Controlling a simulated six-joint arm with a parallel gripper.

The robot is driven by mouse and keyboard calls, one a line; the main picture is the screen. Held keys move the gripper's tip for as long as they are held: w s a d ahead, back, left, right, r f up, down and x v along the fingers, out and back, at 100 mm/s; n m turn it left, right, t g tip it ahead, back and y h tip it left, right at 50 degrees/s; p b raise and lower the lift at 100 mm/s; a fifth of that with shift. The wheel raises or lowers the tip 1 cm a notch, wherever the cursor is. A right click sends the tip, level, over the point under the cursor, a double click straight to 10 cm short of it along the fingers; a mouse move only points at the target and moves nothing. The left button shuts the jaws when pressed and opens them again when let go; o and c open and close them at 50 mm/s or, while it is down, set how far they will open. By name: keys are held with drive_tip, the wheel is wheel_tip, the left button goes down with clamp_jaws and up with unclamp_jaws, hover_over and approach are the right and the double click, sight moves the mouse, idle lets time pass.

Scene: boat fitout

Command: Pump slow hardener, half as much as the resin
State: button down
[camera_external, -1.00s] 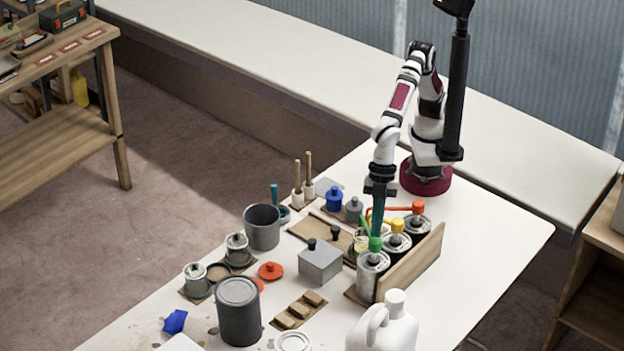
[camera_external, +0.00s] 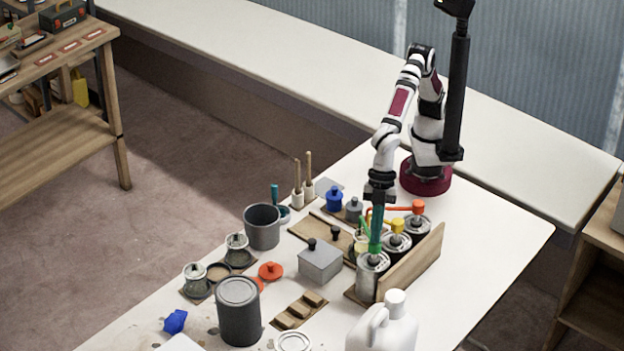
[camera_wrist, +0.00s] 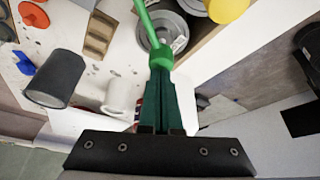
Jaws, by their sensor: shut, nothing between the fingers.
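Three pump cans stand in a row in a wooden rack: a green-headed one (camera_external: 371,272) in front, a yellow-headed one (camera_external: 397,238) in the middle and a red-headed one (camera_external: 418,221) behind. I cannot read which holds slow hardener. My gripper (camera_external: 376,240) is shut and empty, pointing down with its dark green fingers on top of the green pump head. In the wrist view, the fingertips (camera_wrist: 161,76) meet the green pump head (camera_wrist: 161,59), whose spout runs off the top. A pale cup (camera_external: 360,243) stands by the spouts, partly hidden.
The rack's wooden back board (camera_external: 415,264) rises right of the cans. A grey lidded box (camera_external: 320,262) stands to their left and a white jug (camera_external: 385,325) in front. A dark grey can (camera_external: 239,312) stands front left. The table's right side is clear.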

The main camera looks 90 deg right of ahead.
drive_tip(key=shift+f, duration=1.05)
drive_tip(key=shift+r, duration=2)
drive_tip(key=shift+f, duration=0.1)
drive_tip(key=shift+f, duration=1.9)
drive_tip(key=shift+r, duration=2)
drive_tip(key=shift+f, duration=0.15)
